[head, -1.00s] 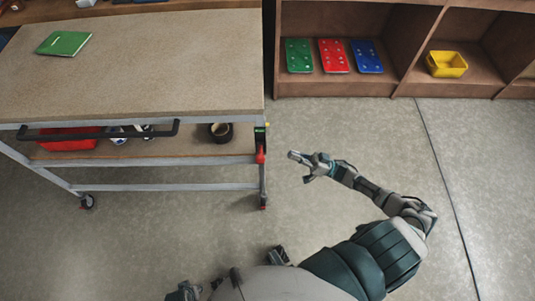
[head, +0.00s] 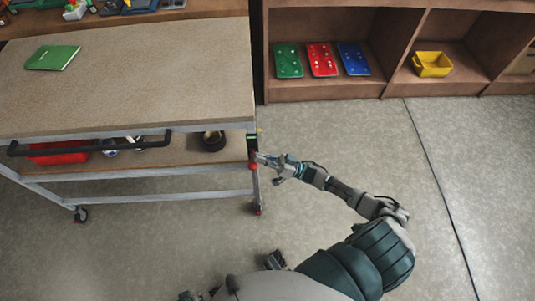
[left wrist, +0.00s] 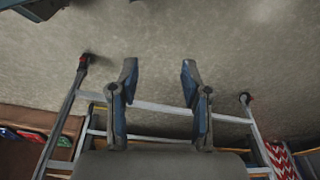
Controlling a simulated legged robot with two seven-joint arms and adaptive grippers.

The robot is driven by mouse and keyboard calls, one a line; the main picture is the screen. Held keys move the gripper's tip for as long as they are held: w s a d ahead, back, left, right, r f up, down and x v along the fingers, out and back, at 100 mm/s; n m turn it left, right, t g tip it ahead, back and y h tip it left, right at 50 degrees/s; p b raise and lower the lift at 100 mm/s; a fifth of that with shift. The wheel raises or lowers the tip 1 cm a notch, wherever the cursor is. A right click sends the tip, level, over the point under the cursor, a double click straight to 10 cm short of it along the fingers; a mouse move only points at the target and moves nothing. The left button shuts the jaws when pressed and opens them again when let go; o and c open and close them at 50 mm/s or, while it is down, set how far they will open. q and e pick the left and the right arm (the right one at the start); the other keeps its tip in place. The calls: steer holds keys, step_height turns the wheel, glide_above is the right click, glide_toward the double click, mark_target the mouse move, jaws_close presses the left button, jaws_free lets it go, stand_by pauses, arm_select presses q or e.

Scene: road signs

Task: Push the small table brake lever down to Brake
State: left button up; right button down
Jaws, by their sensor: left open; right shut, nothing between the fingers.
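The small table (head: 130,80) is a wheeled cart with a tan top and grey frame, at the left in the head view. Its brake lever (head: 253,166) shows as a small red piece on the right front leg, below a green and yellow mark (head: 252,140). My right gripper (head: 261,158) is shut and empty, its tip at the leg beside the red piece. I cannot tell whether it touches, and the lever's exact angle is too small to read. My left gripper (left wrist: 159,75) is open and empty in the left wrist view, with the cart frame behind it.
A green book (head: 52,57) lies on the cart top. The lower shelf holds a red bin (head: 58,153) and a dark roll (head: 213,140). A shelf unit (head: 330,92) with coloured plates and a yellow bin (head: 432,64) stands behind.

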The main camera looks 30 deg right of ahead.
arm_select(q)
steer(key=shift+r, duration=0.35)
arm_select(e)
steer(key=shift+s+f, duration=0.1)
steer(key=shift+f, duration=0.5)
steer(key=shift+a+f, duration=0.1)
steer(key=shift+f, duration=0.05)
